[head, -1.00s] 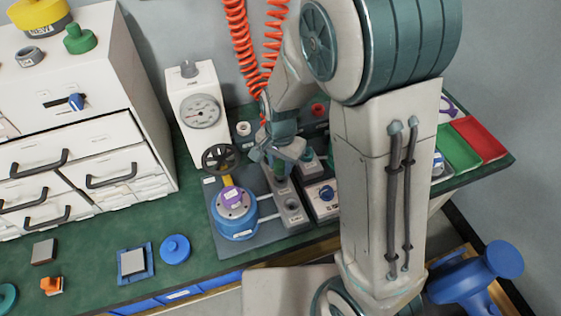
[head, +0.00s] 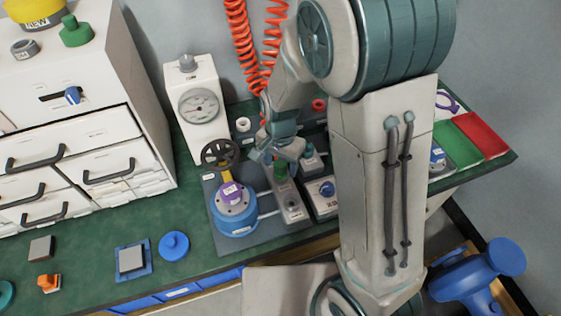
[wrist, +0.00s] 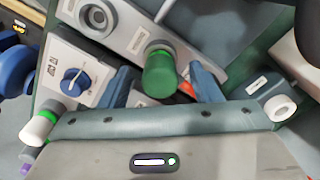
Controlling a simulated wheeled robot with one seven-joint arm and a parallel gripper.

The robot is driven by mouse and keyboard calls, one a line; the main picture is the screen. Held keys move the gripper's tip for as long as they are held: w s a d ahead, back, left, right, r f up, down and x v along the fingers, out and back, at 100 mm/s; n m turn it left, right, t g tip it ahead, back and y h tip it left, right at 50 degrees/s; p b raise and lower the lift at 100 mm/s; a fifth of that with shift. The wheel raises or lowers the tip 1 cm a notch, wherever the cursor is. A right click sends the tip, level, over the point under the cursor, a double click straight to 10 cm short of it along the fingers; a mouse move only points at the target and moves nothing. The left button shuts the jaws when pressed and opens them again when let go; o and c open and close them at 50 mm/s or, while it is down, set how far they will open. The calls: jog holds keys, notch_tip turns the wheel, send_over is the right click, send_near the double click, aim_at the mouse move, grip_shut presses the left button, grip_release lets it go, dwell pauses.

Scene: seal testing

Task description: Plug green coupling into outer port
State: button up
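The green coupling (wrist: 160,76) stands upright at one port of the grey port block (wrist: 128,24). In the head view the green coupling (head: 281,172) is at the far end of the block, just under my gripper (head: 283,152). The other port (wrist: 97,17) of the block is bare. In the wrist view my gripper (wrist: 164,84) is open, its two blue-grey fingers on either side of the coupling with gaps. How deep the coupling sits is hidden from above.
A blue flanged vessel (head: 236,214) with a handwheel (head: 220,154) stands left of the block. A white box with a blue knob (head: 326,189) is close on the right. A gauge stand (head: 203,108) is behind. Orange coiled hoses (head: 240,40) hang near my arm.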

notch_tip(320, 180, up, 14)
jog(key=p, duration=0.3)
dwell(0.3)
jog(key=shift+f, duration=0.1)
dwell(0.4)
jog(key=s+d+r+n+t+p, duration=0.1)
jog(key=s+d+r+n+p, duration=0.2)
jog(key=s+d+r+p, duration=0.2)
jog(key=s+d+r+n+t+p, duration=0.1)
jog(key=s+d+r+n+p, duration=0.2)
jog(key=s+d+r+p, duration=0.3)
notch_tip(320, 180, up, 6)
jog(key=shift+s+d+f+n+t, duration=0.1)
jog(key=shift+s+d+n+t, duration=0.25)
jog(key=shift+s+d, duration=0.2)
